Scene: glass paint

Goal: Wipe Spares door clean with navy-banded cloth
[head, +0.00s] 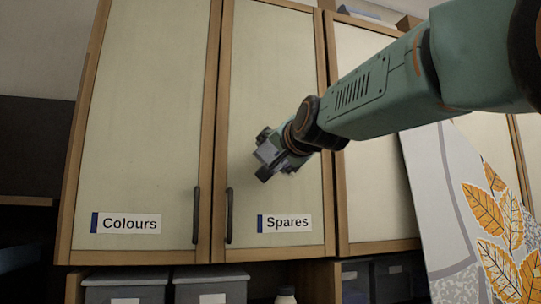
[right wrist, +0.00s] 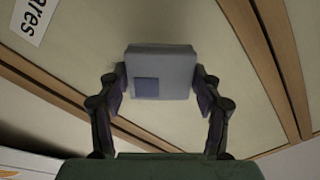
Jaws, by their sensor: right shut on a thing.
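The Spares door (head: 270,60) is a cream panel in a wooden frame, shut, with a dark handle (head: 229,215) at its lower left and a "Spares" label (head: 284,223). I make out no distinct smear on it. My right gripper (head: 268,160) is in front of the door's middle, above the label. In the right wrist view its fingers are shut on a folded grey cloth (right wrist: 172,60) with a navy patch (right wrist: 146,88). The cloth is close to the door panel; whether it touches cannot be told. My left gripper is not in view.
The Colours door (head: 145,100), shut, is to the left, with its own handle (head: 196,215). Grey bins (head: 125,289) and a white-capped bottle (head: 286,294) stand below. A panel painted with orange leaves (head: 495,225) stands at the right, below my right arm.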

